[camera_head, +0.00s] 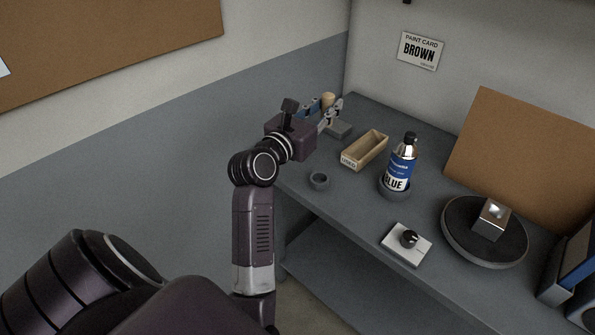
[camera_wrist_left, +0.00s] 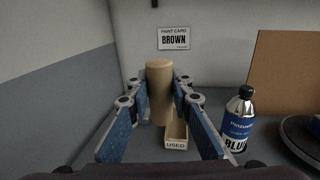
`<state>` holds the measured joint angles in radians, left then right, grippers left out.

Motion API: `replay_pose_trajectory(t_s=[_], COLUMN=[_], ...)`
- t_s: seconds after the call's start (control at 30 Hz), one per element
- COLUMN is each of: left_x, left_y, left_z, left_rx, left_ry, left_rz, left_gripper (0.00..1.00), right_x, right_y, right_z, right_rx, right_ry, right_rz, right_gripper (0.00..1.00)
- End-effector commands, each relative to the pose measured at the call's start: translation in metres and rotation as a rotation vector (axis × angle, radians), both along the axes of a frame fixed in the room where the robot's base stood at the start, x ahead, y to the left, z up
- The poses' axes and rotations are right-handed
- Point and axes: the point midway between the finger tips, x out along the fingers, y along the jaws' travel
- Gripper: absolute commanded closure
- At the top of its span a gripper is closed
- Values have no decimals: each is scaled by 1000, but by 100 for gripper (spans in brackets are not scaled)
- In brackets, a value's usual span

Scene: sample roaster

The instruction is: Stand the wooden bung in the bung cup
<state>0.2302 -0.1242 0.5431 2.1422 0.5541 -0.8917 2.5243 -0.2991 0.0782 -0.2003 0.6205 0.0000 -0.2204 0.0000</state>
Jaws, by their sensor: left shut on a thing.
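The wooden bung (camera_head: 328,99) is a pale tan cylinder. My left gripper (camera_head: 330,113) is shut on it at the back left of the bench; in the left wrist view the bung (camera_wrist_left: 160,90) looks upright between the two fingers. A low grey block (camera_head: 341,130) shows just below the gripper; whether the bung touches it cannot be told. A small round grey cup (camera_head: 319,181), which looks like the bung cup, stands near the bench's left edge, toward the camera from the gripper. Its opening looks empty. My right gripper is not in view.
A wooden box marked USED (camera_head: 365,150) stands right of the gripper. A blue-labelled bottle (camera_head: 399,165) stands in a dark ring holder right of the small cup. A white knob box (camera_head: 406,244) and a round dark plate (camera_head: 464,238) are farther right.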

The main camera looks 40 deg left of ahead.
Motion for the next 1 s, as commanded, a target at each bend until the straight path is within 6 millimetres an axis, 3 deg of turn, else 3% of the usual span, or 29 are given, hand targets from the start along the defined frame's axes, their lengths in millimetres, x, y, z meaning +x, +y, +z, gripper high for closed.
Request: replay_pose_trajectory(t_s=[0.17, 0.6, 0.87, 1.0], left_x=[0, -1, 0, 0], left_y=[4, 4, 4, 4], left_z=[-24, -139, -163, -186], left_rx=[-1, 2, 1, 3], left_ry=[7, 6, 3, 5], left_rz=[7, 6, 7, 6], left_gripper=[100, 100, 100, 100], right_x=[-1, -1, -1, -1], right_y=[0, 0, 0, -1], right_z=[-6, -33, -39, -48], right_rx=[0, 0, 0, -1], right_ry=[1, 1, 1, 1], right_rz=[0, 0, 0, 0], right_gripper=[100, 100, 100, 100])
